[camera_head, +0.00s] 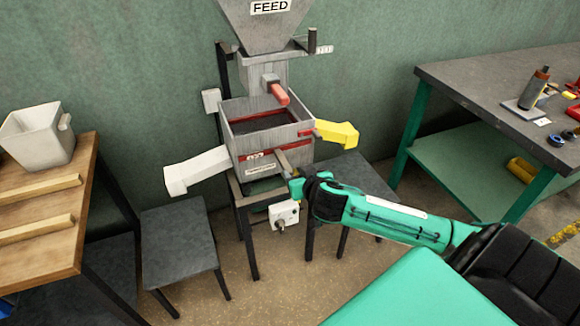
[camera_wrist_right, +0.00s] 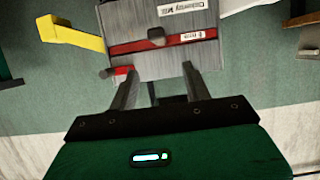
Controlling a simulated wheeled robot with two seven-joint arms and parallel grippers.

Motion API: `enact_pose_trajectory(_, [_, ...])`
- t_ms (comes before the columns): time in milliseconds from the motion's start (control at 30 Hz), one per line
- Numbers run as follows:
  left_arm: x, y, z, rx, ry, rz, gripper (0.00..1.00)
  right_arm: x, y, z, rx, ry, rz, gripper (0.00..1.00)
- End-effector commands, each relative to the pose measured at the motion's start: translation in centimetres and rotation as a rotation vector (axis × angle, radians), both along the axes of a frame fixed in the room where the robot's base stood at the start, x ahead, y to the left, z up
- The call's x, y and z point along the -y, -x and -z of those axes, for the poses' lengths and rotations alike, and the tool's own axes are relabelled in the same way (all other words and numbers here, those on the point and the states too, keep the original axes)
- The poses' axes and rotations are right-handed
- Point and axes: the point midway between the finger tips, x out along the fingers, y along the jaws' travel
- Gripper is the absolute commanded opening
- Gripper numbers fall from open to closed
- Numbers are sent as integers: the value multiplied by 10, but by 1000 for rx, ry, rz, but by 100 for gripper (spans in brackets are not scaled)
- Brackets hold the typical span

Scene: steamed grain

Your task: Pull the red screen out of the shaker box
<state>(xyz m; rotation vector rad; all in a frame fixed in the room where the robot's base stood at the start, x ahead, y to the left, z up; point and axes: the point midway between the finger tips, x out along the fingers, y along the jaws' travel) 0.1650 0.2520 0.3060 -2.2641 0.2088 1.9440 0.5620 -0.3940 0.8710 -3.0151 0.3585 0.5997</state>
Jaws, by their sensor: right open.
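The grey shaker box (camera_head: 232,142) stands on a dark frame under the feed hopper. The red screen (camera_head: 254,156) shows as a red strip across the box's front. In the right wrist view the red screen (camera_wrist_right: 130,47) has a small grey-brown knob (camera_wrist_right: 156,36) on its front and a white label. My right gripper (camera_head: 283,160) is in front of the box's front face. In the right wrist view my right gripper (camera_wrist_right: 158,78) is open, its fingers apart with the knob beyond them and nothing between them. My left gripper is not in view.
A white spout (camera_head: 197,170) and a yellow spout (camera_head: 338,134) stick out from the box's sides. A red handle (camera_head: 279,94) is above the box. Grey stools (camera_head: 179,240) stand below. A wooden table (camera_head: 40,225) is at left, a workbench (camera_head: 490,80) at right.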

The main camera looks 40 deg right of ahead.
Motion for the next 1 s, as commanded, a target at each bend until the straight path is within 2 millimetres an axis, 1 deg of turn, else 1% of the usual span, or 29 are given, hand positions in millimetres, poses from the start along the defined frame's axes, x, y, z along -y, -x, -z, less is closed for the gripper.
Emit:
enact_pose_trajectory(33, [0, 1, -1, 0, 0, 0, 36, 2, -7, 1, 2, 1, 1, 49])
enact_pose_trajectory(600, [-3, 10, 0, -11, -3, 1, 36, 22, -90, 37, 1, 2, 1, 49])
enact_pose_trajectory(800, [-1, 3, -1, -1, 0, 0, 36, 26, -108, 46, 0, 0, 1, 49])
enact_pose_trajectory(1000, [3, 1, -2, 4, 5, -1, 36, 27, -113, 48, 0, 0, 0, 49])
